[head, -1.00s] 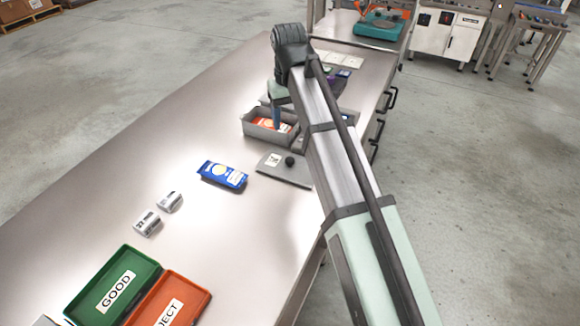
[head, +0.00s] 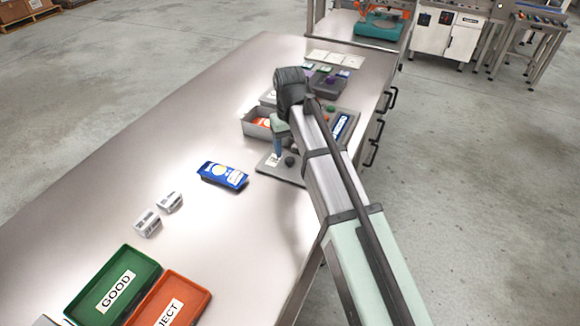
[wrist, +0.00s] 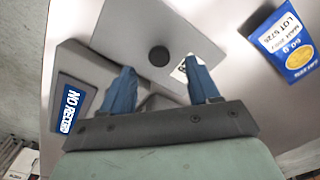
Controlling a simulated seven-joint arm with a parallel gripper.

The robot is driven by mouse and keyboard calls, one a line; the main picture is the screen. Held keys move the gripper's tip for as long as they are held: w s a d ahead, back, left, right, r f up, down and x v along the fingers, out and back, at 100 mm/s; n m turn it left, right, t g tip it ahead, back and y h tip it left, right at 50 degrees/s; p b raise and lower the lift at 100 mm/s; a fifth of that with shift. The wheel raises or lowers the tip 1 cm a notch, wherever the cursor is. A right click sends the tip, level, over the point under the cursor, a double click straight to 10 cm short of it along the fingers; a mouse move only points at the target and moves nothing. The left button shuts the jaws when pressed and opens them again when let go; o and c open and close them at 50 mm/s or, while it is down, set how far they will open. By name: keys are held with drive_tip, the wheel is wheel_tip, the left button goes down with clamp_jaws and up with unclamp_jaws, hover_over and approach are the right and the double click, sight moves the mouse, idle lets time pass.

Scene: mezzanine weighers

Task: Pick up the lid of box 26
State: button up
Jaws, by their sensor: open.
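The lid (head: 293,178) is a flat grey plate with a round black knob and a small white label, lying on the bench. I cannot read the number on its label. In the wrist view the lid (wrist: 150,25) lies ahead of my fingers, and its knob (wrist: 159,56) shows centred between them, a little beyond the tips. My gripper (head: 277,155) points down over the lid beside the knob. Its blue fingers (wrist: 160,80) are apart with nothing between them. An open grey box (head: 255,129) with an orange packet inside stands just behind the lid, partly hidden by my arm.
A blue packet (head: 222,175) lies left of the lid. Two small white boxes (head: 148,222) stand nearer. A green GOOD tray (head: 140,262) and an orange tray (head: 190,312) are at the front. A dark box (head: 328,88) stands behind. The bench's left side is clear.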

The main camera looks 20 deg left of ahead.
sight(290, 159)
drive_tip(key=shift+f, duration=1.85)
drive_tip(key=shift+c, duration=0.2)
clamp_jaws()
wheel_tip(290, 159, up, 9)
drive_tip(key=w+a+r, duration=0.3)
drive_tip(key=w+a, duration=1)
